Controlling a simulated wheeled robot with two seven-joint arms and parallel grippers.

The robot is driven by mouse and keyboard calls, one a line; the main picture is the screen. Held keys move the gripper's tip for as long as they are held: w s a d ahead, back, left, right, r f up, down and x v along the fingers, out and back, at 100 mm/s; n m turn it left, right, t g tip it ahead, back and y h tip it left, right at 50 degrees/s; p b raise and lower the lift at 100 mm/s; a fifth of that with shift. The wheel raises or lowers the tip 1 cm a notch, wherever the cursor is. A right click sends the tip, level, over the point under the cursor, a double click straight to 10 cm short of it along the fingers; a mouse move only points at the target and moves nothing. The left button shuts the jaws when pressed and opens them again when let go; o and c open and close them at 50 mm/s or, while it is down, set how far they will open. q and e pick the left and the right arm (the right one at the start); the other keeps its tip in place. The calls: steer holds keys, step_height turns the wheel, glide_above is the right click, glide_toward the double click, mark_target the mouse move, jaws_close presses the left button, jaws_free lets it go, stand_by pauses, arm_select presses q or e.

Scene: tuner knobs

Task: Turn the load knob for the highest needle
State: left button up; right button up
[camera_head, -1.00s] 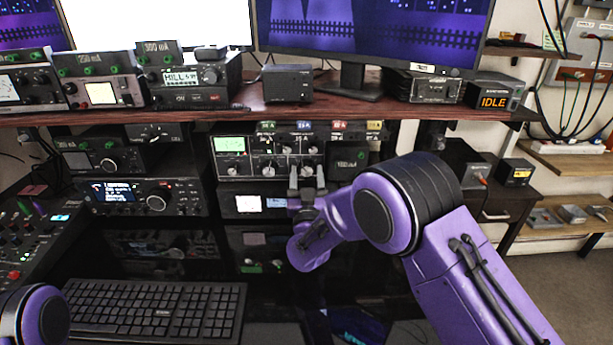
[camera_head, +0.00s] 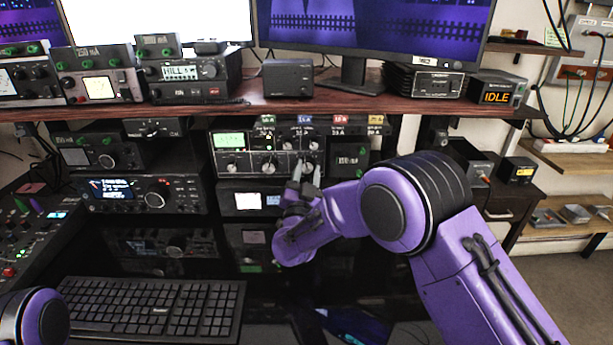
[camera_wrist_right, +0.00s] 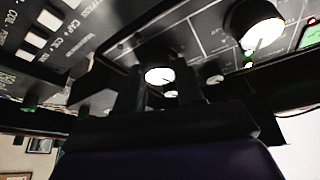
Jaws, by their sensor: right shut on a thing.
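The tuner (camera_head: 218,155) is a dark panel with a green-lit meter (camera_head: 230,140) at its upper left and several pale knobs. The meter's needle is too small to read. My right gripper (camera_head: 307,172) reaches up to the panel's lower right and is shut on a knob there. In the right wrist view, this white-faced knob (camera_wrist_right: 160,75) shows between the two dark fingers (camera_wrist_right: 160,95). A larger white-faced knob (camera_wrist_right: 258,28) is apart from them at upper right. I cannot read which knob is labelled load. My left gripper is out of view; only part of my left arm shows.
A wooden shelf (camera_head: 400,108) with radios and a monitor (camera_head: 400,35) runs above the tuner. A dark box (camera_head: 349,158) sits just right of the gripper. A unit with white displays (camera_head: 248,201) is below. A keyboard (camera_head: 150,310) lies at the lower left.

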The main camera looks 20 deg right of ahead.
steer(key=shift+m+g+h, duration=0.5)
steer(key=shift+m+g, duration=0.2)
steer(key=shift+m, duration=1)
steer(key=o, duration=1)
steer(key=b+v, duration=0.1)
steer(key=v, duration=0.9)
steer(key=shift+s+a+b, duration=0.2)
steer(key=shift+a+b, duration=0.05)
steer(key=shift+b, duration=0.05)
